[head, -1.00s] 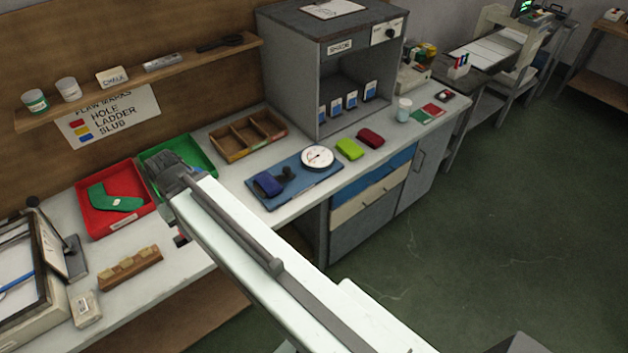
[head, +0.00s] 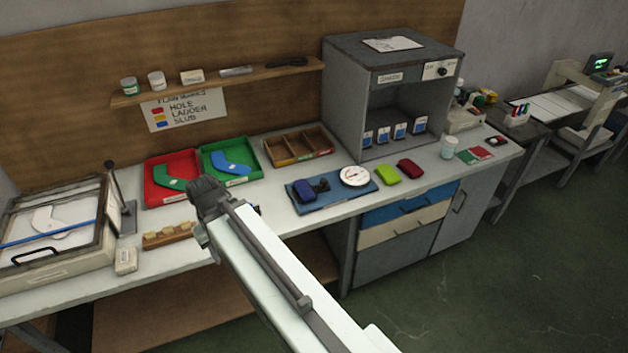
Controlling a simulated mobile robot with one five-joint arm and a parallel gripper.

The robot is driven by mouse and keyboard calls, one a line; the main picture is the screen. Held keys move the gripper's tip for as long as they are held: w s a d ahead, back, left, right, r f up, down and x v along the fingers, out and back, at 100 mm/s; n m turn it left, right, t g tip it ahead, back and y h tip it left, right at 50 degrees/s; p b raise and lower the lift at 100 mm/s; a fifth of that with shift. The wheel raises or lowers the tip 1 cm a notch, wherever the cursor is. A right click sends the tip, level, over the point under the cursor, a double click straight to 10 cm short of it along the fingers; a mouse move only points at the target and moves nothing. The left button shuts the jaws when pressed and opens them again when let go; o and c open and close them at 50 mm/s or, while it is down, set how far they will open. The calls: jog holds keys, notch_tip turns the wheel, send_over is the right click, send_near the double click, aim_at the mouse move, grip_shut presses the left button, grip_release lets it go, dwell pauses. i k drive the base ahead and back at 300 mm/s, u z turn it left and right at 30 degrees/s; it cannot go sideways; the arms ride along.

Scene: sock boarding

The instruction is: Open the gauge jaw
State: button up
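The gauge is a blue plate (head: 328,200) on the bench, right of centre in the head view. It bears a white round dial (head: 355,176), a dark lever-like part (head: 319,186) and a dark blue block (head: 303,192). I cannot tell which part is the jaw, or whether it is open. My gripper (head: 207,194) is left of the gauge and apart from it, in front of the red and green trays. It appears dark and small, and its fingers cannot be made out. Nothing is clearly seen in it.
The red tray (head: 151,198) and green tray (head: 205,152) hold a green and a blue shape. A wooden divided box (head: 270,157) stands behind the gauge. Lime (head: 387,175) and dark red (head: 410,168) pieces lie right of it. A grey cabinet (head: 340,95) stands behind.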

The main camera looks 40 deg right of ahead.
aim_at(323, 186)
jog(key=u, duration=0.1)
jog(key=i, duration=1)
